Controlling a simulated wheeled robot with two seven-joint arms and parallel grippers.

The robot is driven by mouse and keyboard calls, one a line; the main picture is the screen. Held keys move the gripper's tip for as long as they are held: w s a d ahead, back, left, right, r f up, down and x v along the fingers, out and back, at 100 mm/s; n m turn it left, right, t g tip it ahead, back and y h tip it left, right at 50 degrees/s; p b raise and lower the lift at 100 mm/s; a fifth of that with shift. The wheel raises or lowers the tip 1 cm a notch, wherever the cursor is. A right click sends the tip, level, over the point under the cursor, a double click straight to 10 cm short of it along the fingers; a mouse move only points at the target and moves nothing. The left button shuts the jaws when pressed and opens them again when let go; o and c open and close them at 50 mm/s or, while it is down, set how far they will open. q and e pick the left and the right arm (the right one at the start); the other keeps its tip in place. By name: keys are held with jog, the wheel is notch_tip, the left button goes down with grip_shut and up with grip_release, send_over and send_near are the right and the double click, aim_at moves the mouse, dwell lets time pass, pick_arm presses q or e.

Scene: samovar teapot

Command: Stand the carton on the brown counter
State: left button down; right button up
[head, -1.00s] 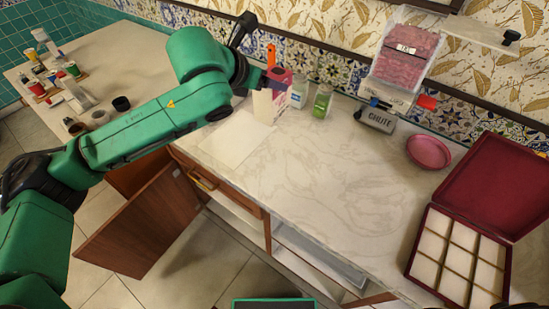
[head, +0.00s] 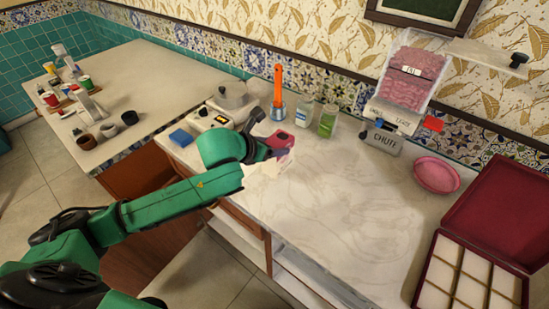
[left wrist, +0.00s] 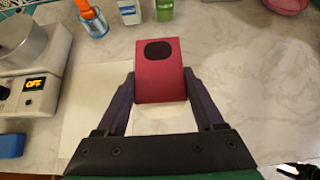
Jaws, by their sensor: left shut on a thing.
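The carton (head: 281,141) has a red-pink top, with a pale lower part seen in the head view. In the left wrist view its red face (left wrist: 160,80) shows a dark oval mark. My left gripper (head: 272,152) is shut on the carton, one finger on each side. I cannot tell whether the carton's base touches the worktop. The counter (head: 330,200) under it has a pale marbled top and brown wooden cabinet fronts. No brown worktop shows clearly. My right gripper is not in view.
A white appliance with a pot (head: 232,95), an orange-handled tool in a blue cup (head: 278,100) and two jars (head: 327,122) stand behind the carton. A blue block (head: 180,138) lies left. A pink bowl (head: 437,175) and red compartment box (head: 470,275) are at right. The middle worktop is clear.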

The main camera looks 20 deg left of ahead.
pick_arm(q)
jog(key=shift+f, duration=2.45)
jog(key=shift+c, duration=0.6)
grip_release()
jog(key=shift+o, duration=0.6)
jog(key=shift+r, duration=0.2)
jog(key=shift+s+a+r, duration=0.1)
jog(key=shift+s+a, duration=0.05)
jog(key=shift+s, duration=0.1)
jog(key=p+v, duration=0.1)
jog(key=v, duration=1)
jog(key=shift+s+p, duration=0.2)
jog(key=shift+p, duration=0.15)
jog(key=shift+r, duration=0.15)
